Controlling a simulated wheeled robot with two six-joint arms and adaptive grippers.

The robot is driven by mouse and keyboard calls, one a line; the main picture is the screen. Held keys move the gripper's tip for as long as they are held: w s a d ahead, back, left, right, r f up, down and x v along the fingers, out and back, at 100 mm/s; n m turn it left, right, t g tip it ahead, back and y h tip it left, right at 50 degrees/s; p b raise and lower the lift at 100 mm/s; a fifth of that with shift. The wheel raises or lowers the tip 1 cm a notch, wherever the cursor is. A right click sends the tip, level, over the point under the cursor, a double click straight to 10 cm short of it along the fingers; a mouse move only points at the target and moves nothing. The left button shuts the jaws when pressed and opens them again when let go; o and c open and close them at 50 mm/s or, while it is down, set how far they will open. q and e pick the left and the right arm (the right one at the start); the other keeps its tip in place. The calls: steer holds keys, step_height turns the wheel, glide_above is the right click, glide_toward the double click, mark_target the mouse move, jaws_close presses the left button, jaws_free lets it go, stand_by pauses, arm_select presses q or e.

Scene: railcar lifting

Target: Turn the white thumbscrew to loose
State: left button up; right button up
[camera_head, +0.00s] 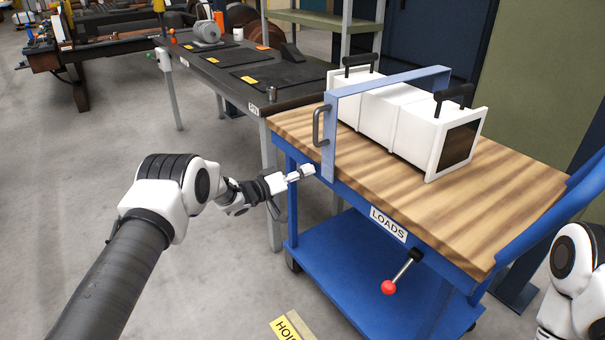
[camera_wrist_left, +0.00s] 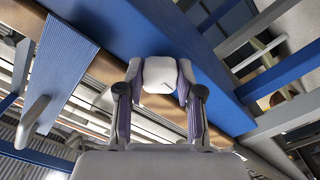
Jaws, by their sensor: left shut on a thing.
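The white thumbscrew (camera_wrist_left: 160,74) shows in the left wrist view as a white, rounded block with a thin dark mark on its face. It sits in front of the cart's blue frame. My left gripper (camera_wrist_left: 159,80) is shut on it, with one finger on each side. In the head view my left gripper (camera_head: 300,174) is at the left corner of the blue cart, just below the wooden top; the thumbscrew is hard to make out there. My right gripper is out of view; only part of my right arm shows at the lower right.
The blue cart (camera_head: 345,262) has a wooden top (camera_head: 515,190) carrying a white box-shaped load (camera_head: 405,120) with black handles. A blue bar (camera_head: 390,80) with a dark handle (camera_head: 319,126) arches over the load. A red-knobbed lever (camera_head: 389,287) projects from the cart's front. A dark table (camera_head: 215,75) stands behind.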

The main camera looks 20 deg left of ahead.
arm_select(q)
steer(key=o, duration=1.2)
steer(key=shift+c, duration=0.2)
steer(key=v, duration=1.2)
